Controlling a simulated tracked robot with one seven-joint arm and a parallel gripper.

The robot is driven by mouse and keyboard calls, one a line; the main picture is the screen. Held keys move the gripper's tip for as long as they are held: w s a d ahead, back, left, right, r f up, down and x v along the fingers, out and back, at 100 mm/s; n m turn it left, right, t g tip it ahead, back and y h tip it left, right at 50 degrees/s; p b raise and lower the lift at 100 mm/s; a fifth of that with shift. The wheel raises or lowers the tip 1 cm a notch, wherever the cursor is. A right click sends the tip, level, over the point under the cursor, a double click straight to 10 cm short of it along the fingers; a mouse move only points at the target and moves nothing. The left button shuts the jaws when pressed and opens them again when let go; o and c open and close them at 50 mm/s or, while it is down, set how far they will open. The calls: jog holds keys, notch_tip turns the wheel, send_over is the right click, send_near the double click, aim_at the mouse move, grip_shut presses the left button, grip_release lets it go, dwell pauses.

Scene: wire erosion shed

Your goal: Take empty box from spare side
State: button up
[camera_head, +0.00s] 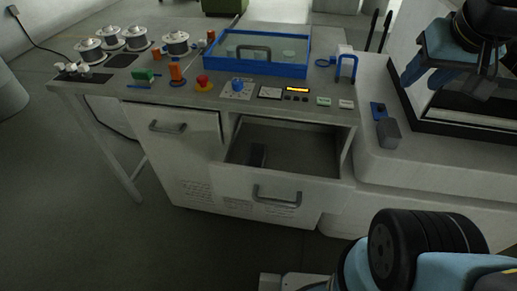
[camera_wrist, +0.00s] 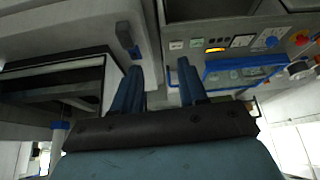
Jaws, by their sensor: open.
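A small dark grey box (camera_head: 388,135) stands on the pale ledge right of the cabinet, beside a small blue-topped piece (camera_head: 378,110). I cannot see whether this box is empty. In the wrist view my gripper (camera_wrist: 158,72) has two blue fingers apart, with nothing between them. The drawer shows in part at the top of that view (camera_wrist: 205,8).
The bench top holds a blue-framed tray (camera_head: 257,70), a red stop button (camera_head: 203,83), a blue knob (camera_head: 238,86) and several wire spools (camera_head: 176,42). A cupboard door (camera_head: 175,135) is left of the drawer. A dark-framed machine opening (camera_head: 455,115) is at the right. Floor left is clear.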

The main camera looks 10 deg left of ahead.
aim_at(255, 160)
jog(key=shift+o, duration=0.4)
